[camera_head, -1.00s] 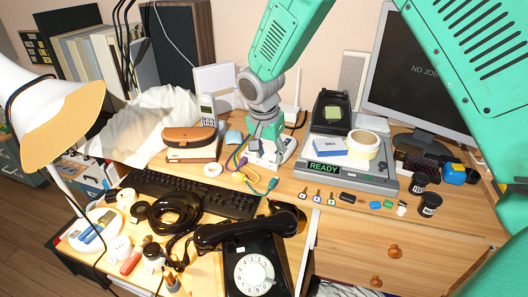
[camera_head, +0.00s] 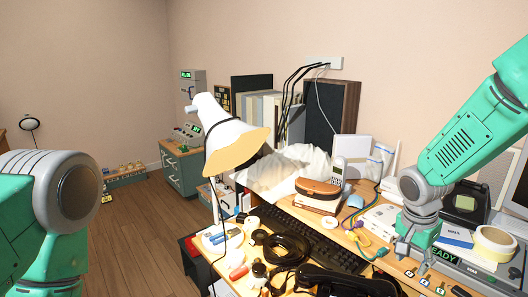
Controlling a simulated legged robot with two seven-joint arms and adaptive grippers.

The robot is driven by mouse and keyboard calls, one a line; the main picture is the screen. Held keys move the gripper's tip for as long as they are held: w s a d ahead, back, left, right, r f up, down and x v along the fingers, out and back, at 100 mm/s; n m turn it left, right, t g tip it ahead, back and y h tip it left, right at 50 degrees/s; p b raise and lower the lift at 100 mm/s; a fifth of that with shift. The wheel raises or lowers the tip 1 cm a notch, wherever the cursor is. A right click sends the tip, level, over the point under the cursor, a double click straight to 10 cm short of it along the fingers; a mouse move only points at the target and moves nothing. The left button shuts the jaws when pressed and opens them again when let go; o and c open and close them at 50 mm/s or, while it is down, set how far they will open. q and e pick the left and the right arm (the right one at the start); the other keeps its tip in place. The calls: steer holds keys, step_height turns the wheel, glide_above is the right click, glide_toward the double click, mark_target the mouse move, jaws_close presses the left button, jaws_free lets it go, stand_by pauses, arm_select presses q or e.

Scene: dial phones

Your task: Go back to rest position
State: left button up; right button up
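My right arm comes in from the right, and its gripper end (camera_head: 414,248) points down over the desk, in front of a white device (camera_head: 383,219) and left of the grey READY box (camera_head: 500,268). Its fingers are too small and hidden to tell open from shut. My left arm shows large at the left edge, over the floor; its gripper is out of view. A black dial phone (camera_head: 345,283) is cut off by the bottom edge. A cordless phone (camera_head: 339,169) stands behind a brown case (camera_head: 318,188).
A white lamp (camera_head: 230,130) leans over the desk's left side. A black keyboard (camera_head: 305,236), coiled cord (camera_head: 286,248) and white tape roll (camera_head: 496,241) crowd the desk. The wooden floor (camera_head: 150,245) at left is open, with a green cabinet (camera_head: 184,170) behind.

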steer(key=s+a+f+n+y, duration=0.1)
steer(key=s+a+f+n, duration=0.15)
steer(key=s+f, duration=0.6)
steer(key=s+a+f+n+y, duration=0.15)
steer(key=s+f+n, duration=0.25)
steer(key=s+f, duration=0.4)
steer(key=s+f+n, duration=0.3)
steer(key=s, duration=0.5)
steer(key=s+f+n, duration=0.3)
steer(key=s, duration=0.5)
steer(key=shift+s+a, duration=0.35)
steer(key=shift+a, duration=0.05)
steer(key=shift+w+f+h, duration=0.1)
steer(key=shift+w+h, duration=0.05)
steer(key=shift+h, duration=0.1)
